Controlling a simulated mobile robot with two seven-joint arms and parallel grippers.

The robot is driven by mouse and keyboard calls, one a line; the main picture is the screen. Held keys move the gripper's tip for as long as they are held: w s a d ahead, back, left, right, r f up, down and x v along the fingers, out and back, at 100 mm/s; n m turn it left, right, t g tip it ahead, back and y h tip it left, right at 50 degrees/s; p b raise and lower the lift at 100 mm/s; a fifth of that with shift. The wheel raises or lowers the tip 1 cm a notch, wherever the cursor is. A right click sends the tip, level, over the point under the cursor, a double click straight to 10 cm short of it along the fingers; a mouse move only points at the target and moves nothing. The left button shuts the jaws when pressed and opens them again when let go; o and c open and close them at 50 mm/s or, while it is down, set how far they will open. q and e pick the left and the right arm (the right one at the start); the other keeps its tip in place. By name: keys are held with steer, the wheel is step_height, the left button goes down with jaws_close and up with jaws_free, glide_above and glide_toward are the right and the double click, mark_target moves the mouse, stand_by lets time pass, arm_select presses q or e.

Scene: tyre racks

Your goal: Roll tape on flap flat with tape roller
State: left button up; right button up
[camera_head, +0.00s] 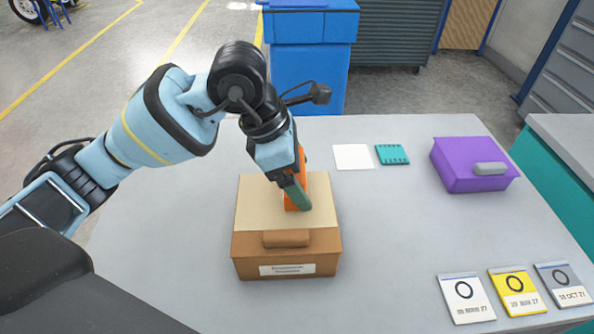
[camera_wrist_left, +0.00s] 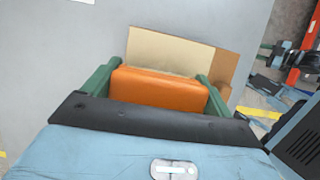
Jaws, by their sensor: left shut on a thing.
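A brown box (camera_head: 245,248) with a cream top (camera_head: 252,205) sits on the grey table. It has a brown tab (camera_head: 286,239) at its front top edge and a white label on its front. My left gripper (camera_head: 297,192) is over the cream top, pointing down, shut on an orange tape roller (camera_head: 302,160). The wrist view shows the roller (camera_wrist_left: 160,88) between two green fingers, with the cream top (camera_wrist_left: 165,48) beyond it. The roller's lower end is partly hidden by a finger, so I cannot tell whether it touches the box. My right gripper does not show clearly.
A white sheet (camera_head: 352,157) and a teal pad (camera_head: 392,154) lie behind right of the box. A purple box (camera_head: 470,165) stands at the right. Three date cards, white (camera_head: 467,298), yellow (camera_head: 518,292) and grey (camera_head: 563,285), lie front right. A blue bin (camera_head: 308,75) stands behind the table.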

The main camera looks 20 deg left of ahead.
arm_select(q)
steer(key=shift+s+d+f, duration=0.1)
steer(key=shift+s+f, duration=0.05)
steer(key=shift+s, duration=0.05)
steer(key=shift+s+d, duration=0.2)
steer(key=shift+s, duration=0.2)
steer(key=shift+w+a, duration=0.1)
steer(key=shift+w, duration=0.05)
steer(key=shift+w+a+r, duration=0.15)
steer(key=shift+w+a, duration=0.1)
steer(key=shift+w, duration=0.3)
steer(key=shift+w+a+r, duration=0.1)
steer(key=shift+w+a, duration=0.15)
steer(key=shift+w, duration=0.25)
steer(key=shift+s, duration=0.1)
steer(key=shift+s+d+p, duration=0.15)
steer(key=shift+s+d, duration=0.15)
steer(key=shift+s, duration=0.25)
steer(key=shift+s+d+p, duration=0.15)
steer(key=shift+s+d, duration=0.1)
steer(key=shift+s, duration=0.25)
steer(key=shift+f, duration=0.1)
steer(key=shift+w, duration=0.2)
